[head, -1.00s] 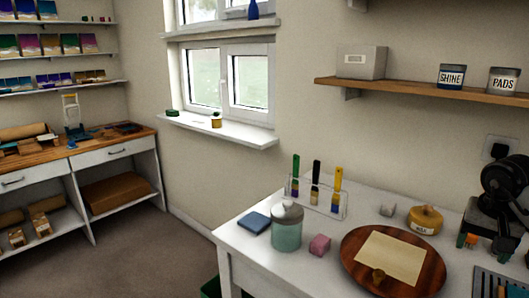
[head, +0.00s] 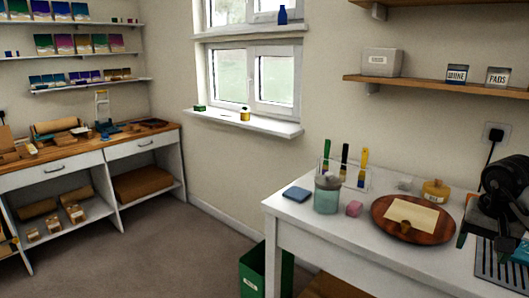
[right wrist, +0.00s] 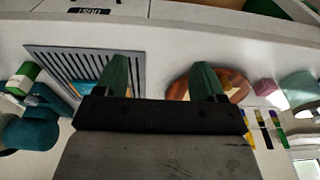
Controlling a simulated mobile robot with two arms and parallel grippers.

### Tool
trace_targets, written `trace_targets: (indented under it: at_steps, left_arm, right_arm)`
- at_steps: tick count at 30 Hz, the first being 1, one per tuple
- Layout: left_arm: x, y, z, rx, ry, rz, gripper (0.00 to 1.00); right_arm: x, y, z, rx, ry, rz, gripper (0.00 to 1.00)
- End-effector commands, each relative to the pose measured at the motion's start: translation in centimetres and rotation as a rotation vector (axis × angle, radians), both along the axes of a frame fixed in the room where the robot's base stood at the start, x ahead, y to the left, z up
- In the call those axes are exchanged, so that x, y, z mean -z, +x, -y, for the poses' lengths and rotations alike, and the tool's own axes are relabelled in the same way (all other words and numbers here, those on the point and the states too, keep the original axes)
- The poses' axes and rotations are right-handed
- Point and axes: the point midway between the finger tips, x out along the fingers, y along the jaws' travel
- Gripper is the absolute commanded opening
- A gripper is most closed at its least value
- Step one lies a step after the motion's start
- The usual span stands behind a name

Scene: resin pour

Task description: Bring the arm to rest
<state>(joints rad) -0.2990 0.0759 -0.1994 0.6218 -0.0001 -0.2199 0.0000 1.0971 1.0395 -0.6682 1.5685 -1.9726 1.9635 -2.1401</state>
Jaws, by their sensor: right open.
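My right arm shows at the right edge of the head view, dark and bent down over the white worktable (head: 340,222). Its gripper (head: 492,238) is over the table near the slotted grey rack (head: 488,268). In the right wrist view the gripper (right wrist: 160,75) has two dark green fingers spread apart, with nothing between them. The rack (right wrist: 60,62) shows on one side there and the round wooden board (right wrist: 238,85) on the other. My left gripper is not in view.
A green bin (head: 252,272) stands below. A shelf (head: 450,90) is above. The floor at left is clear.

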Motion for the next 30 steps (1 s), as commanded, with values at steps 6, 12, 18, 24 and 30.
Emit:
trace_targets:
  at_steps: [6, 12, 18, 24, 30]
  left_arm:
    - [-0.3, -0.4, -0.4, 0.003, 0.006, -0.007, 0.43]
    - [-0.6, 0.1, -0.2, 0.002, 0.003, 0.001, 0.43]
    - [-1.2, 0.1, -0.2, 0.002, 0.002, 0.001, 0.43]
    - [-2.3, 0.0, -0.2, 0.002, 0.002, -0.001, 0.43]
    - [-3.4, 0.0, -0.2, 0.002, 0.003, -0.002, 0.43]
  right_arm:
    - [2.8, 1.4, -2.6, 0.051, 0.155, 0.001, 0.7]
    - [6.1, 2.8, -5.8, 0.149, 0.358, -0.014, 0.7]
    - [10.9, 4.4, -11.2, 0.381, 0.704, -0.09, 0.7]
    - [18.6, 5.8, -17.8, 1.0, 1.26, -0.368, 0.7]
    - [31.8, 4.2, -18.5, 2.127, 1.71, -0.871, 0.7]
